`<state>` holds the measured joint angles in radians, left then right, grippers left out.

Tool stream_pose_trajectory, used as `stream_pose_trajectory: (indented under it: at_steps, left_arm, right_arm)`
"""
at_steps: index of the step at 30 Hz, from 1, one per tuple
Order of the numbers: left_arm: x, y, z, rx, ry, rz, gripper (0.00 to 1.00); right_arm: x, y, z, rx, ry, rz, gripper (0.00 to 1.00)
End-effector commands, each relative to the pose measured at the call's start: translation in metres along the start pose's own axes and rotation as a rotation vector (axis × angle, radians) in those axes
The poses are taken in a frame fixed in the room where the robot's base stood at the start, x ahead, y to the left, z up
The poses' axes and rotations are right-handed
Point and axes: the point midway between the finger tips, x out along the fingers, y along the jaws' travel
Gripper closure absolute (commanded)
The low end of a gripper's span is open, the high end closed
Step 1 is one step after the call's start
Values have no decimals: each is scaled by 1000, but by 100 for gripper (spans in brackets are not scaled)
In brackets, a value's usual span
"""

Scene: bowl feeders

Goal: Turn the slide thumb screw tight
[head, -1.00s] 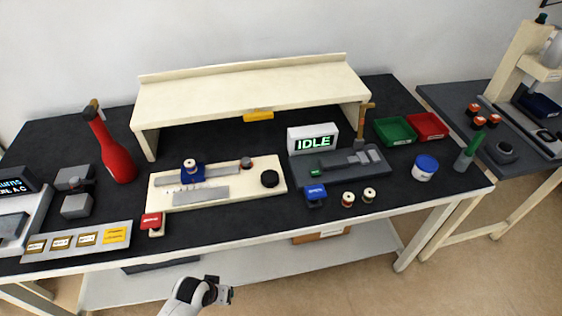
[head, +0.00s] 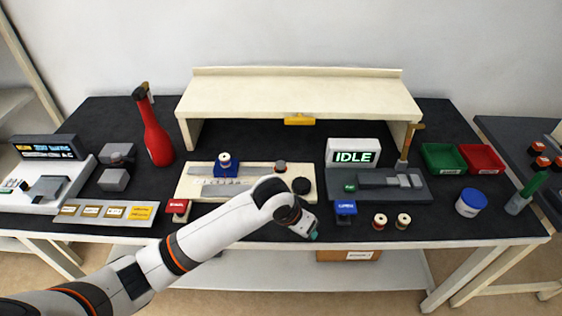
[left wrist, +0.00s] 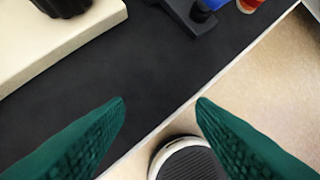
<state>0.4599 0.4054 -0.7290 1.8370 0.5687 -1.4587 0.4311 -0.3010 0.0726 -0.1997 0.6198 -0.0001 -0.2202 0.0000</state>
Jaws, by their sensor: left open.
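A cream fixture plate (head: 186,186) lies on the black bench. It carries a blue slide block (head: 226,168) with a pale round knob (head: 224,158) on top, a small grey-red knob (head: 280,168), and a black knob (head: 302,186) at the right end. I cannot tell for certain which knob is the slide thumb screw. The black knob's ribbed side also shows in the left wrist view (left wrist: 62,5). My left gripper (head: 312,236) is open and empty by the bench's front edge, in front of the black knob. My right gripper is not in view.
A grey fixture (head: 428,194) with the IDLE display (head: 353,152) stands right of the plate. A blue-topped block (head: 345,208) and two spools (head: 403,220) stand near the front edge. A cream shelf (head: 300,90) spans the back.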

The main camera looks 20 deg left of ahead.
Motion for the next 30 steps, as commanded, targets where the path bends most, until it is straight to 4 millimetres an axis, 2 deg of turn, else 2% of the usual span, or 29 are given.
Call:
stream_pose_trajectory:
  at_steps: [1, 3, 9, 12, 17, 20, 23, 30]
  left_arm:
    - [-5, 14, 19, -5, 0, 29, 50]
    - [-11, 33, 41, -29, 11, 66, 50]
    - [-48, 100, 101, -164, 19, 184, 50]
    - [-68, 127, 121, -233, 11, 227, 50]
    - [-87, 150, 136, -300, 0, 259, 50]
    - [-86, 154, 138, -311, -1, 262, 50]
    - [-76, 156, 137, -311, 1, 262, 50]
    - [-30, 167, 135, -310, 2, 263, 50]
  right_arm:
    - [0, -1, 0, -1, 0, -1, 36]
    - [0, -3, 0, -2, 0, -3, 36]
    - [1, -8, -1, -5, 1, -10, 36]
    - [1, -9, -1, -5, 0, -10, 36]
    - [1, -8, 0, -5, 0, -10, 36]
    - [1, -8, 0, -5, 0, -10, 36]
    - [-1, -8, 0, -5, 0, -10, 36]
    - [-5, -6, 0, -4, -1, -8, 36]
